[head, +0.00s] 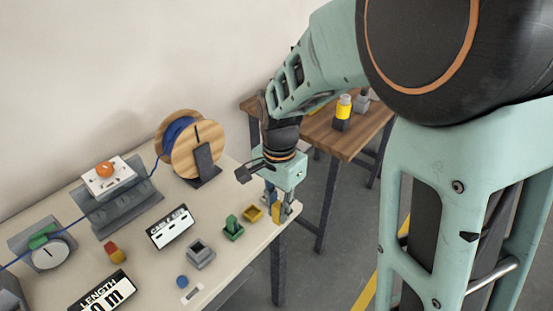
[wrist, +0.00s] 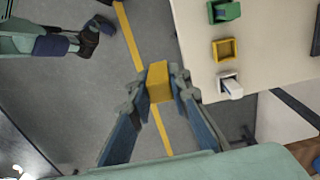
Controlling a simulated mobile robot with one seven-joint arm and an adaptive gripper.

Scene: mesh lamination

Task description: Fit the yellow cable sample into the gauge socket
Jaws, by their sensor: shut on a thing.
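The yellow cable sample (wrist: 158,82) is a yellow block held between the fingertips of my gripper (wrist: 160,88). In the head view, my gripper (head: 279,210) is low by the right end of the bench, and a bit of yellow shows between its fingers. In the wrist view, the sample is over the floor, just off the bench edge. The yellow gauge socket (wrist: 226,50) is a square, hollow and empty frame on the bench. It also shows in the head view (head: 253,213), just left of my gripper and apart from the sample.
A green socket holding a green piece (head: 233,230) and a grey socket (head: 200,255) stand farther left. A socket with a white piece (wrist: 231,86) is beside the yellow one. A blue cable reel (head: 190,145) stands behind. A wooden table (head: 335,135) is at the back.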

